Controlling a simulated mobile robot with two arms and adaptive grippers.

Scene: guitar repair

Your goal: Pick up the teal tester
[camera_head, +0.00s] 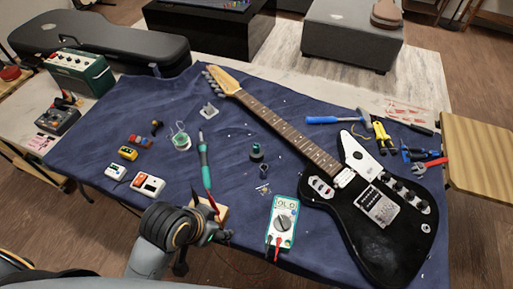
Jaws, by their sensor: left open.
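The teal tester (283,222) is a small meter with a white edge, a dial and a screen. It lies on the blue cloth left of the guitar body, with red and black leads at its lower end. My left gripper (208,228) is open and empty to the left of the tester, apart from it, near the front edge of the cloth. My arm hides part of the cloth there. My right gripper is out of view.
A black electric guitar (385,230) lies right of the tester. A teal-handled soldering iron (203,150) lies behind my gripper. Small pedals (148,185) sit to the left. Pliers and a hammer (335,119) lie beyond the guitar.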

